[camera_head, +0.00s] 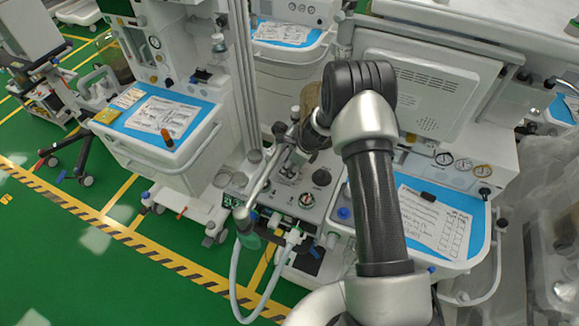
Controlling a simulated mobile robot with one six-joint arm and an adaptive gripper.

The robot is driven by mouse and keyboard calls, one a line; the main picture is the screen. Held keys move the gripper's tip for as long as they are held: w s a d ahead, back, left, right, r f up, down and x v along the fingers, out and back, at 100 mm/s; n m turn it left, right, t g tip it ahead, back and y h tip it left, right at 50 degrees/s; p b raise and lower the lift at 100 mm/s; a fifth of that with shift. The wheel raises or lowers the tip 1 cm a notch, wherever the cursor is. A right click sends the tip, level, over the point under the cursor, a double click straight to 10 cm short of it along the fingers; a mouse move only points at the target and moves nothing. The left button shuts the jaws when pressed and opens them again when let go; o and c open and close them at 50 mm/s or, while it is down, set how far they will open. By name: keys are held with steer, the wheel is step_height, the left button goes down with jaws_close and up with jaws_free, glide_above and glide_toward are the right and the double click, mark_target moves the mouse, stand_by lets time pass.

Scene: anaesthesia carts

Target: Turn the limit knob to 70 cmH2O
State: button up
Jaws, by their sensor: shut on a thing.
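My gripper (292,160) is at the end of my arm, pointing down at the anaesthesia machine's breathing-system block (270,205). It is shut on a small part at the top of this block, which appears to be the limit knob. The jaws and the knob are small and mostly covered by my wrist, so the knob's scale and pointer setting cannot be read.
A pale breathing hose (234,285) loops below the block. A metal tube (262,180) rises at its left. A blue-topped worktop with a printed sheet (435,222) is at the right. Another cart (165,115) stands at the left. Green floor (60,260) is free at the lower left.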

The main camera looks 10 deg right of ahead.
steer(key=shift+m+t, duration=0.3)
steer(key=shift+m, duration=0.5)
steer(key=shift+c, duration=0.2)
steer(key=m+h, duration=0.1)
steer(key=m, duration=0.2)
steer(key=shift+t, duration=0.3)
steer(key=o, duration=1.1)
steer(key=v, duration=1.2)
steer(key=shift+a, duration=0.15)
